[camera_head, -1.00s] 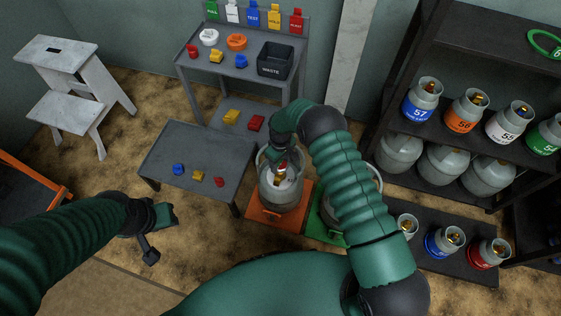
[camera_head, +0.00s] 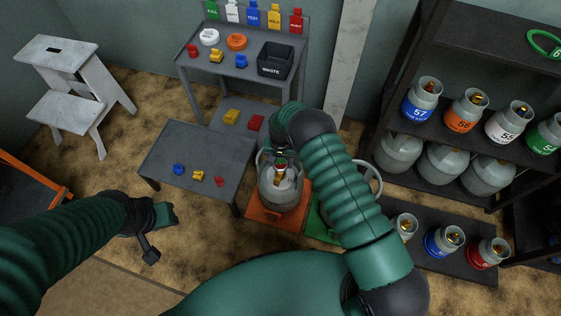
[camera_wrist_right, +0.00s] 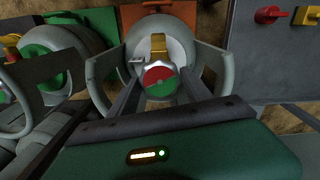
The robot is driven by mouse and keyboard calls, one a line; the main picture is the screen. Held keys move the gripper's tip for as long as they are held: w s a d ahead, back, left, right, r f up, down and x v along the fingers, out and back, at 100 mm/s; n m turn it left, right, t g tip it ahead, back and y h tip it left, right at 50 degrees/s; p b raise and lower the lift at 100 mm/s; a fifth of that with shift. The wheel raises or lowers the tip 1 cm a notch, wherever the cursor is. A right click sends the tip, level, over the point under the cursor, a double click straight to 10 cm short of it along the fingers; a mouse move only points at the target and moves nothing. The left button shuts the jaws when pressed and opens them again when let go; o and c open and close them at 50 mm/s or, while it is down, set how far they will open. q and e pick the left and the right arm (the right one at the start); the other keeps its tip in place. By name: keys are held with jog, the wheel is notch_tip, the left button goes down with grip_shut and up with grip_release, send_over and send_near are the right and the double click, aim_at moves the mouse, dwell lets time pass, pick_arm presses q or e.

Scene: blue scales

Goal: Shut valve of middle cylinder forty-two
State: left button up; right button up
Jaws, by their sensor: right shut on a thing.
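A grey gas cylinder (camera_head: 283,192) with a brass valve stands upright on an orange scale (camera_head: 275,218). No number can be read on it. The valve's round knob (camera_wrist_right: 158,81), half red and half green, shows in the right wrist view, with the brass outlet (camera_wrist_right: 158,45) beyond it. My right gripper (camera_wrist_right: 160,88) reaches inside the cylinder's collar, with a finger on each side of the knob, shut on it. In the head view, my arm partly hides this gripper. My left gripper (camera_head: 168,216) hangs low at the left, away from the cylinder; its finger gap is unclear.
A second cylinder on a green scale (camera_head: 318,226) stands close at the right, partly behind my right arm. A low grey table (camera_head: 205,150) with small coloured parts is at the left. A dark rack (camera_head: 400,130) of cylinders fills the right side. A waste bin (camera_head: 275,60) stands behind.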

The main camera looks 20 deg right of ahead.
aim_at(280, 163)
jog(key=shift+w+r+m, duration=0.1)
jog(key=shift+w+m, duration=0.05)
jog(key=shift+m, duration=1.65)
jog(key=o, duration=1.4)
jog(key=shift+r+p, duration=2.85)
jog(key=shift+r, duration=5.45)
